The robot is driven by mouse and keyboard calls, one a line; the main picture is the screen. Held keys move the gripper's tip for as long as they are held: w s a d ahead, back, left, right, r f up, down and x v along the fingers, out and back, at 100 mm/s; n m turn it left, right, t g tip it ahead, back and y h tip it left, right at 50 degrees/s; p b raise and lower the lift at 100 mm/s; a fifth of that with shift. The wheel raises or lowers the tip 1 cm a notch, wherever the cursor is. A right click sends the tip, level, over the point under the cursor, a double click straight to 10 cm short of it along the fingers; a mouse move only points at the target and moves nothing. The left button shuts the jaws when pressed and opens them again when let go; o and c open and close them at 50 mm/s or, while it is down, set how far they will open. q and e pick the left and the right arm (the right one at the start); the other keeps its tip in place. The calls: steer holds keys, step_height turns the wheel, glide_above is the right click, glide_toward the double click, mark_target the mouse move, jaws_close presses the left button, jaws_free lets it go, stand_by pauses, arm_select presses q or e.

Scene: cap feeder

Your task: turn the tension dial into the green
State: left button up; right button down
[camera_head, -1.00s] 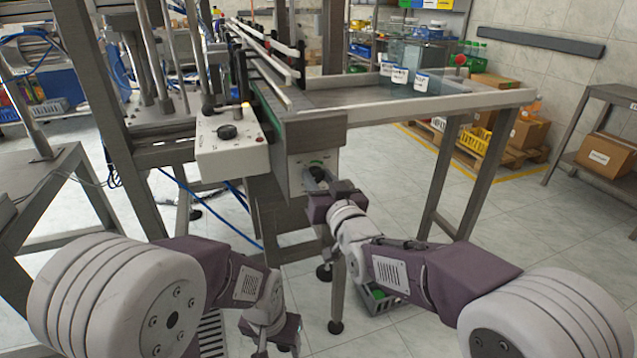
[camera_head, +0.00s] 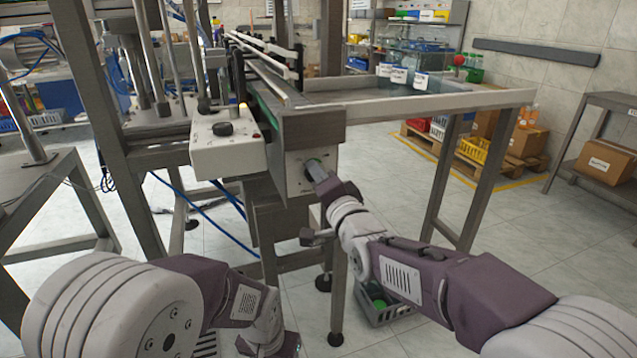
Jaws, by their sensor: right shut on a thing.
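The tension dial is on the pale end plate (camera_head: 298,176) below the front end of the conveyor. A bit of green (camera_head: 314,164) shows at the tip of my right gripper (camera_head: 318,173). The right gripper reaches up to the plate from the lower right and is shut on the dial. Its fingers and purple body hide most of the dial, so I cannot see where the dial points. My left gripper (camera_head: 282,345) hangs low at the bottom of the view, away from the plate, and its fingers are not clear.
A pale control box (camera_head: 228,155) with a black knob (camera_head: 222,129) is left of the plate. Metal table legs (camera_head: 440,180) stand to the right. A grey crate (camera_head: 385,310) with green things is on the floor below my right arm. Blue cables hang at left.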

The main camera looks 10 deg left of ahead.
steer(key=shift+f+m+b, duration=0.15)
steer(key=shift+m+b, duration=1.2)
steer(key=shift+m, duration=1.2)
steer(key=shift+f+m+b, duration=0.15)
steer(key=shift+m+b, duration=1.2)
steer(key=shift+m, duration=1.2)
steer(key=c, duration=0.9)
jaws_free()
steer(key=shift+c, duration=0.2)
steer(key=shift+r, duration=0.1)
